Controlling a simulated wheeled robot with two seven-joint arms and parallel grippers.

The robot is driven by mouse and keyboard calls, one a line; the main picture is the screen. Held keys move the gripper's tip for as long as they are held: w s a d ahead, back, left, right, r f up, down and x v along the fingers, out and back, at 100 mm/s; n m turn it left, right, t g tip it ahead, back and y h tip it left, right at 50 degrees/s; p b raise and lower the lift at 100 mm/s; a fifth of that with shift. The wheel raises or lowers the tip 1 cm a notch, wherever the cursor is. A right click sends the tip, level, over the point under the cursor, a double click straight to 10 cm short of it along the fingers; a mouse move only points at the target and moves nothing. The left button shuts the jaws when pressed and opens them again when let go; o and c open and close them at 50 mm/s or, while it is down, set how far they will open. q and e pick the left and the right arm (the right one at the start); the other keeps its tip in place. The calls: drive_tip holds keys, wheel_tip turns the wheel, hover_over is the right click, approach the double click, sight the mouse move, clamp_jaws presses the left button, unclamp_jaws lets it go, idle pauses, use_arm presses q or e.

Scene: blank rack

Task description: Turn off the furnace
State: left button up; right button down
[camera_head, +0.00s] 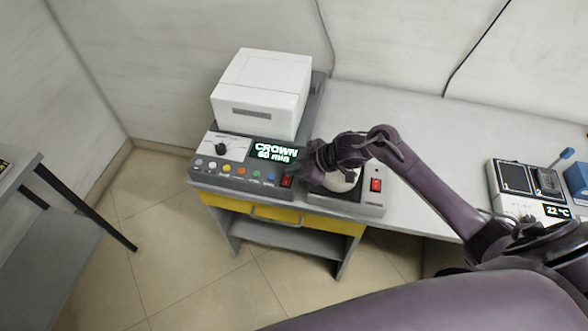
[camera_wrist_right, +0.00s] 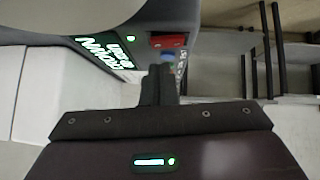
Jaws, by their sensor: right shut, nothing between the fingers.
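The furnace is a white box (camera_head: 262,85) on a grey control base with a lit display (camera_head: 274,152) reading "CROWN 60 min", a black knob and a row of coloured buttons. Its red switch (camera_head: 287,181) is at the right end of the panel front; the switch also shows in the right wrist view (camera_wrist_right: 168,41). My right gripper (camera_head: 298,174) is shut and empty, with its tips close to the red switch. In the right wrist view the closed fingers (camera_wrist_right: 162,72) point at the switch area; contact cannot be told. My left gripper is not in view.
A second device with a red switch (camera_head: 376,185) stands just right of the furnace, partly behind my right wrist. A device reading "22 °C" (camera_head: 556,211) is at the far right. The grey tabletop (camera_head: 430,150) between them is mostly clear. A dark-framed table is at left.

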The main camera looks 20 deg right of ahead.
drive_tip(key=shift+d+f, duration=0.1)
drive_tip(key=shift+f, duration=0.8)
drive_tip(key=shift+w+f, duration=0.1)
drive_tip(key=shift+f, duration=0.2)
drive_tip(key=shift+s+a+p, duration=0.4)
drive_tip(key=shift+s+p, duration=0.3)
drive_tip(key=shift+s, duration=0.05)
drive_tip(key=shift+r, duration=0.1)
